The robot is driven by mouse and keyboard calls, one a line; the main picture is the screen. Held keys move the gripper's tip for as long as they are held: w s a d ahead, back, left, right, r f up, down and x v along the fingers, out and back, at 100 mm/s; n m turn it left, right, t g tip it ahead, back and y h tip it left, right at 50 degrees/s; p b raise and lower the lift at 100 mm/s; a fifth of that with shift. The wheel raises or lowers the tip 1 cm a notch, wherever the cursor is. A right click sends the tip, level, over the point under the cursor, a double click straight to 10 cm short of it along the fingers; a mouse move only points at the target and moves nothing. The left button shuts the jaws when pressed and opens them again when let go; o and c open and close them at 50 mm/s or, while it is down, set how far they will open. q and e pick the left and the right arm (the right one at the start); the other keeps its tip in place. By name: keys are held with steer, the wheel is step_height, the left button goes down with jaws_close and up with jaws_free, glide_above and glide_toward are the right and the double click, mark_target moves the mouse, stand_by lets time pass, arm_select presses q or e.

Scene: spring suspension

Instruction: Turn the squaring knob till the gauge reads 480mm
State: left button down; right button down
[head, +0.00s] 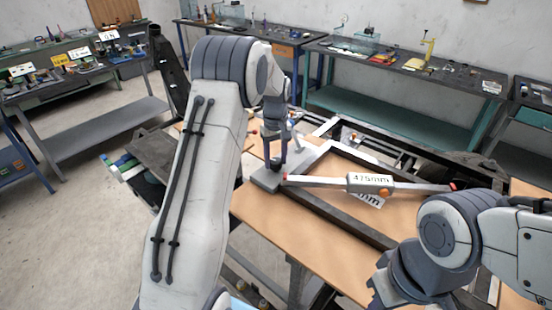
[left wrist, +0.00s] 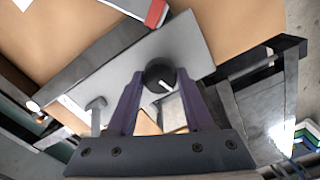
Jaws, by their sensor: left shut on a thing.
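The squaring knob (left wrist: 160,73) is black and round with a white pointer line, on a grey plate (left wrist: 197,45) in the left wrist view. My left gripper (left wrist: 156,84) is shut on it, one purple finger at each side. In the head view the left gripper (head: 274,160) stands over the plate's corner (head: 266,181), and the knob is hidden there. The gauge (head: 370,183) is a white bar with red ends, lying diagonally across the frame, and reads 475mm. My right arm shows at the lower right of the head view, but its fingertips do not.
The dark frame (head: 335,215) lies on a wooden bench top (head: 290,233). A small T-shaped grey part (left wrist: 96,108) stands near the left finger in the left wrist view. Benches with tools (head: 420,70) line the walls. Open floor (head: 90,220) is at the left.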

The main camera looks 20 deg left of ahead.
mark_target(276, 161)
arm_select(q)
steer(key=m, duration=0.6)
steer(key=shift+r+m, duration=0.1)
steer(key=shift+m, duration=0.2)
steer(key=m, duration=0.6)
stand_by(0.4)
steer(key=shift+c, duration=1.4)
jaws_free()
step_height(276, 161, up, 10)
steer(key=b, duration=0.2)
steer(key=shift+r, duration=0.2)
